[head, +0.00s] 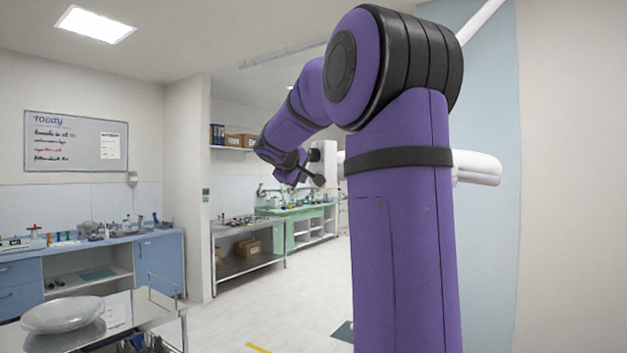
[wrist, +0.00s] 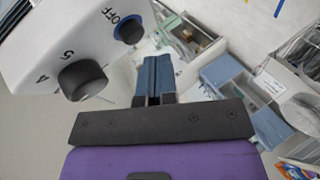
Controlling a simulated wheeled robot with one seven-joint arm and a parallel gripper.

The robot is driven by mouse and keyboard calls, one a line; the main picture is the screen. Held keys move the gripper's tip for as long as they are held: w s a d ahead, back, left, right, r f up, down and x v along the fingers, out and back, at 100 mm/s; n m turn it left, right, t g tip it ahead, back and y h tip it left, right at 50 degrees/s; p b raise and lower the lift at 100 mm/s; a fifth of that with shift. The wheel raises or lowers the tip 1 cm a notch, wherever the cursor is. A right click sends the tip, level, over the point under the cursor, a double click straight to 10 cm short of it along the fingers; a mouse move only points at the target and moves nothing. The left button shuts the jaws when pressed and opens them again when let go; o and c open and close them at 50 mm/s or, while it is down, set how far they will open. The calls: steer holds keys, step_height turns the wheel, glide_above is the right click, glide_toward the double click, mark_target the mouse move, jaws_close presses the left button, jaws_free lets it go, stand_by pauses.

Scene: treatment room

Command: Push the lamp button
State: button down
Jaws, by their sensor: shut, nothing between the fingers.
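The lamp's white housing (wrist: 50,35) fills the upper left of the wrist view. Its round dark button (wrist: 130,32) has a blue rim and sits beside the printed word OFF. A dark knob (wrist: 82,79) with numbers around it lies further left. My gripper (wrist: 153,62) is shut and empty, its blue fingers pointing up the picture. The fingertips appear just below and right of the button; I cannot tell the gap in depth. In the head view, my arm hides much of the white lamp parts (head: 477,166), and the button cannot be made out.
Blue cabinets (head: 160,262) and a steel table (head: 248,266) line the room behind. Open floor lies between them and my arm.

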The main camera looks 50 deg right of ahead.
steer(key=w+a, duration=0.2)
steer(key=a, duration=0.3)
steer(key=shift+a, duration=0.3)
stand_by(0.4)
